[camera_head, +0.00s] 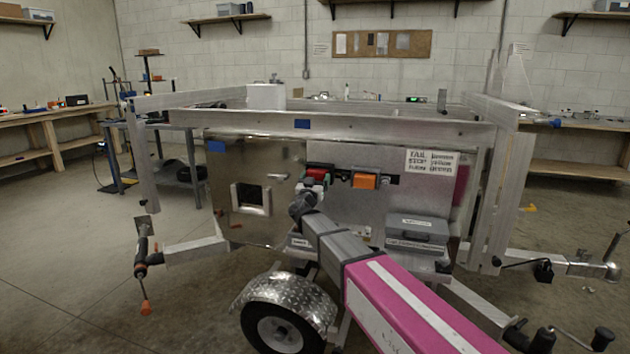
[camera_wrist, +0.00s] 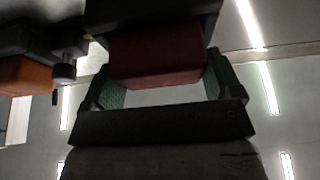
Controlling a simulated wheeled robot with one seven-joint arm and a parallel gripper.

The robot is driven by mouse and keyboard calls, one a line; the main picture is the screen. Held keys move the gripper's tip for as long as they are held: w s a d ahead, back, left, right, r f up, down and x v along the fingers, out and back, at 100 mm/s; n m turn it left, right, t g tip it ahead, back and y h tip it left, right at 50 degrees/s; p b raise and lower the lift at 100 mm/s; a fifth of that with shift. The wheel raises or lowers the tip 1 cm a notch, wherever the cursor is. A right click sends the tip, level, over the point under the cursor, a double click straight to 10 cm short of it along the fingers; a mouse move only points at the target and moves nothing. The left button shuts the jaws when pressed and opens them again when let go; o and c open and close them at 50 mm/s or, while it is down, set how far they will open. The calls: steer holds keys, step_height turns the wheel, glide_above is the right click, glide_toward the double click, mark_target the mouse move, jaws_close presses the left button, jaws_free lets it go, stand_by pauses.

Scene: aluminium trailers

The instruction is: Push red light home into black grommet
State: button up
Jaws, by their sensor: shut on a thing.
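The red light (camera_head: 319,171) is at the upright aluminium panel, left of the orange light (camera_head: 365,181). My gripper (camera_head: 314,183) is in front of the panel and shut on the red light. In the wrist view the red light (camera_wrist: 158,55) is a dark red block between the two green-padded fingers (camera_wrist: 160,78). A black part (camera_wrist: 165,14), seemingly the grommet, lies right against the far side of the light. How deep the light sits in it is hidden. The orange light also shows at the left of the wrist view (camera_wrist: 25,76).
A grey case (camera_head: 417,232) stands on a ledge right of my arm. A printed sign (camera_head: 432,162) is on the panel at upper right. A square opening (camera_head: 250,197) is at left. The trailer wheel and fender (camera_head: 285,303) are below my arm.

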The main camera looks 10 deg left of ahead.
mark_target(316, 171)
steer(key=shift+w, duration=0.5)
steer(key=o, duration=0.9)
steer(key=shift+r, duration=0.1)
steer(key=shift+r, duration=0.25)
step_height(316, 171, up, 4)
steer(key=shift+f, duration=0.15)
steer(key=s+a+r, duration=0.2)
steer(key=s, duration=0.1)
steer(key=s+a+r, duration=0.1)
steer(key=s+r, duration=0.1)
steer(key=s, duration=0.2)
steer(key=s+a+r, duration=0.2)
steer(key=s, duration=0.1)
steer(key=shift+s+a+r, duration=0.15)
steer(key=shift+a+r, duration=0.15)
